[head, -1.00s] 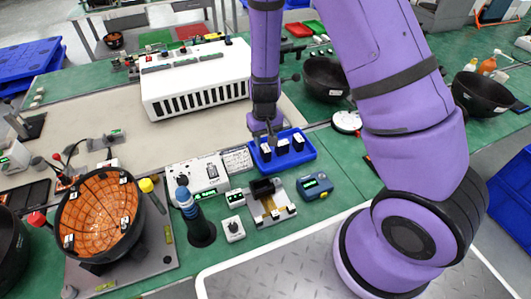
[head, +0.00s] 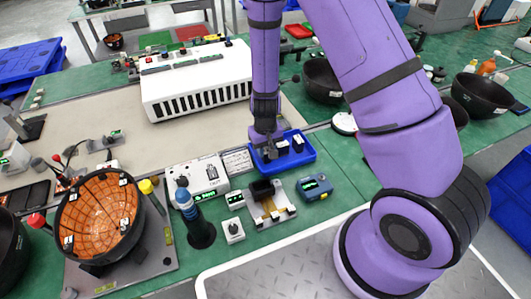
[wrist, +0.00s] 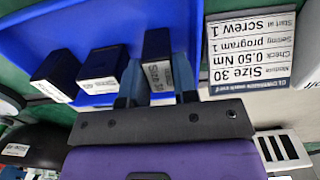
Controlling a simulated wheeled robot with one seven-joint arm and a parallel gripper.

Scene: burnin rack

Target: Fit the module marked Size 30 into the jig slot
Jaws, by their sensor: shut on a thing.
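My gripper (head: 268,156) is over the left part of the blue tray (head: 309,155). In the wrist view its fingers (wrist: 157,88) are shut on a black module (wrist: 157,45) whose white label reads Size 30. I cannot tell whether that module is clear of the tray floor. Two other black modules (wrist: 104,68) (wrist: 56,72) stand in the tray, their labels too unclear to read. The jig (head: 268,207), a grey plate with a dark slot (head: 262,187), sits on the bench in front of the tray, apart from my gripper.
A card (wrist: 250,50) reading Size 30, 0.50 Nm, program 1 lies beside the tray. A blue device with a display (head: 314,187) stands right of the jig. A small white box with a knob (head: 233,230) and a dark upright driver (head: 196,215) stand left of it.

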